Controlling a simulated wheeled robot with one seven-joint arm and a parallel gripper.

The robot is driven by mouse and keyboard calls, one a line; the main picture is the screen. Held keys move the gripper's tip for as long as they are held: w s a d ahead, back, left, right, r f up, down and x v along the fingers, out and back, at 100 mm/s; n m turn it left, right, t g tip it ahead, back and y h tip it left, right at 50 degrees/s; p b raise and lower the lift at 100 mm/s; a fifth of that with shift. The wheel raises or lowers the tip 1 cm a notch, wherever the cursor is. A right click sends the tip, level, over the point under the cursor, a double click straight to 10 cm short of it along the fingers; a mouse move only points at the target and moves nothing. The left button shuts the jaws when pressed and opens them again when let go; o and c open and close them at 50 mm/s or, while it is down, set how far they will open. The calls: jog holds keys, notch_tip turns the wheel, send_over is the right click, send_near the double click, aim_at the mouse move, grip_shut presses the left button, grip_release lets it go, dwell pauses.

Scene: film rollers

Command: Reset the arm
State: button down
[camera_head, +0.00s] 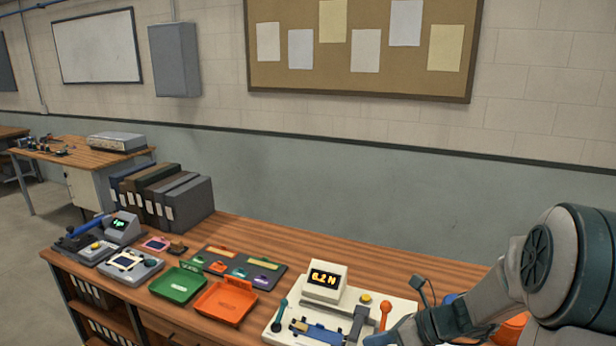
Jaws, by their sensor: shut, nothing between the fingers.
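My arm enters from the right edge and reaches down and left across the front of the bench. My gripper (384,338) is at the bottom edge of the view, over the front right of a white machine base (272,325). It is shut and holds nothing that I can see. Its tips are small and partly cut off by the frame.
Green (177,284) and orange (225,302) trays lie left of the machine, with a dark sorting board (262,272) behind. Several binders (188,203) and small devices (122,228) stand farther left. Orange and blue items sit partly hidden behind my arm. The bench's back strip is clear.

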jog(key=s+r+n+h, duration=0.5)
jog(key=s+n, duration=0.3)
jog(key=n, duration=0.6)
jog(key=s+r+n+h, duration=0.5)
jog(key=s+n, duration=0.3)
jog(key=n, duration=0.6)
jog(key=shift+s+d, duration=0.3)
